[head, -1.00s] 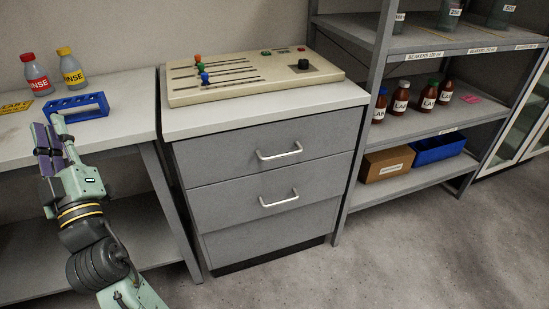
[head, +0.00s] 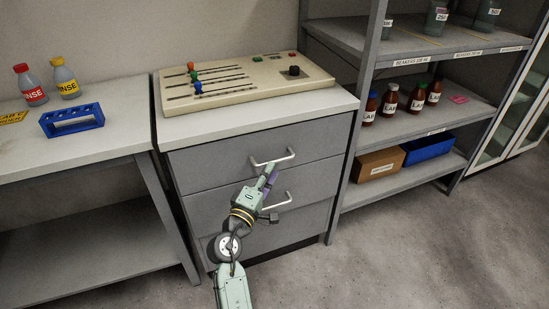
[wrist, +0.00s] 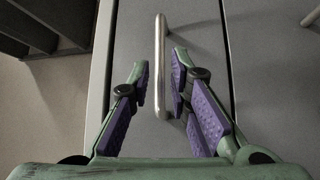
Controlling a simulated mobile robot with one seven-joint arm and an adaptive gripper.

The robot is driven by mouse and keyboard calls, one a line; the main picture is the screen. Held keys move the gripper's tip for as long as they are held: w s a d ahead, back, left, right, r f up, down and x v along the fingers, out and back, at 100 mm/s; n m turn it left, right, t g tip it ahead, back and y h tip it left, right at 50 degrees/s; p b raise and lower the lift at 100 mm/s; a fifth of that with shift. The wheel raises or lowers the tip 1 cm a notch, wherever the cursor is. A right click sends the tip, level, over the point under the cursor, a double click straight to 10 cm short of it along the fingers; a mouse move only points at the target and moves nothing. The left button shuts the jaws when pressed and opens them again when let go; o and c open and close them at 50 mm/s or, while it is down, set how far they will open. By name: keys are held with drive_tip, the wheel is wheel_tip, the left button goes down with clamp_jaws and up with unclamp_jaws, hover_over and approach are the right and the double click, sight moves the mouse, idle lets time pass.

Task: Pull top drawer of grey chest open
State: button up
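The grey chest (head: 215,165) stands in the middle of the head view with its drawers closed. Its top drawer has a silver bar handle (head: 271,158), which also shows in the wrist view (wrist: 160,65). My gripper (head: 269,174) is in front of the chest, just below that handle in the head view.
A second handle (head: 276,201) sits lower on the chest, close to my gripper. A cream slider panel (head: 245,84) lies on the chest top. A bench (head: 70,145) stands left and a shelf rack (head: 430,115) right. Floor at the front right is clear.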

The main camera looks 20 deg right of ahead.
sight(274, 161)
drive_tip(key=p+x, duration=0.1)
drive_tip(key=x, duration=0.4)
drive_tip(key=shift+a, duration=0.1)
clamp_jaws()
idle(0.6)
